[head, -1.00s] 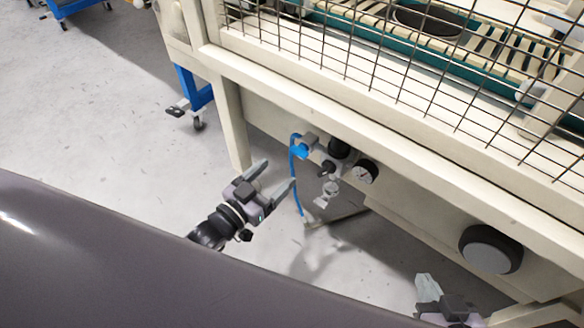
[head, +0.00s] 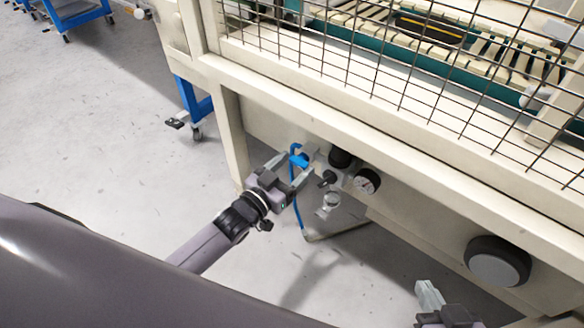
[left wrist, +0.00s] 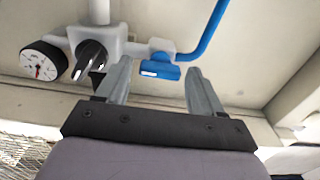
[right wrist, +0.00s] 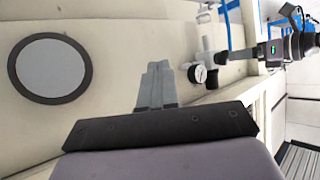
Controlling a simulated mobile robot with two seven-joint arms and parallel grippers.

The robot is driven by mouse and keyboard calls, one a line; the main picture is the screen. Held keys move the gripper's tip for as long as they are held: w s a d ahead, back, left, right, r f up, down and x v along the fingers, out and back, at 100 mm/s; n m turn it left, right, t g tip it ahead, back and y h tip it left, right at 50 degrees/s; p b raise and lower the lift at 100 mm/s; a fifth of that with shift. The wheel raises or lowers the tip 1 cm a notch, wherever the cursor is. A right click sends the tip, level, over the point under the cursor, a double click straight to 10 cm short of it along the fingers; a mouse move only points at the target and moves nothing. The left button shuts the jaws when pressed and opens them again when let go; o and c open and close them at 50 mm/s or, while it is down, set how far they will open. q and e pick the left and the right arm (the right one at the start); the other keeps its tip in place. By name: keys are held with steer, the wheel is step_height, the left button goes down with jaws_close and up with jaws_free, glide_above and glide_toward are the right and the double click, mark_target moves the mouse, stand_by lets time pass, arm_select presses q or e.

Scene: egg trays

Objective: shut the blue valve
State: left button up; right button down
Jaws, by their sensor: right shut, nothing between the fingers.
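The blue valve (head: 299,160) is on the pneumatic fittings under the machine's frame, with a blue hose (head: 295,190) beside it. In the left wrist view the valve's blue handle (left wrist: 160,71) lies crosswise in the gap between the fingertips. My left gripper (head: 291,169) is open, with its fingers pointing at the valve. I cannot tell whether either finger touches the handle. My right gripper (head: 428,291) is shut and empty, low at the right, away from the valve. Its closed fingers (right wrist: 156,72) also show in the right wrist view.
Next to the valve are a black knob (left wrist: 91,55), a pressure gauge (head: 367,180) and a clear bowl (head: 331,201). A large round grey-black knob (head: 497,262) is on the panel at right. The cream frame beam (head: 330,115) runs above. Open floor lies left.

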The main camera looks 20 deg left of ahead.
arm_select(q)
steer(key=c, duration=0.8)
steer(key=shift+o, duration=0.2)
